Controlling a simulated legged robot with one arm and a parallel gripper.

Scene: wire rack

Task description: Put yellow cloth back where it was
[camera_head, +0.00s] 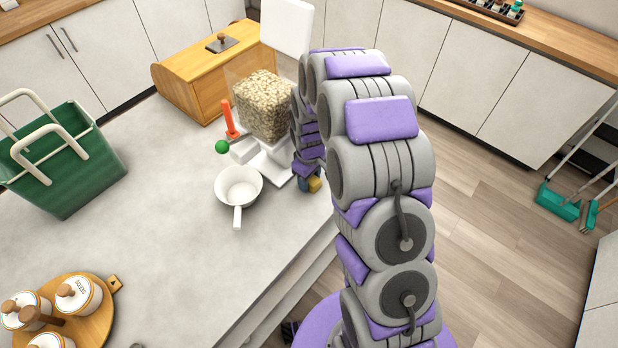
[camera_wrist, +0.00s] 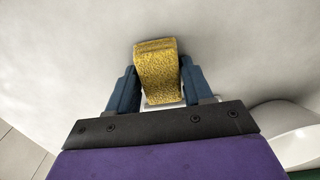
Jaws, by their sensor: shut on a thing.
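The yellow cloth (camera_wrist: 157,72) is a small, textured, folded piece. In the wrist view it sits between the two blue fingers of my gripper (camera_wrist: 157,88), which is shut on it. Behind it is a pale grey surface; I cannot tell whether the cloth touches it. My arm hides much of that area.
A white saucepan (camera_head: 238,187) is left of my gripper and shows in part in the wrist view (camera_wrist: 290,145). A dispenser of grain (camera_head: 262,105) stands behind. A green basket (camera_head: 65,165), wooden bread box (camera_head: 205,75) and jar tray (camera_head: 85,318) are on the counter (camera_head: 150,235). Its middle is clear.

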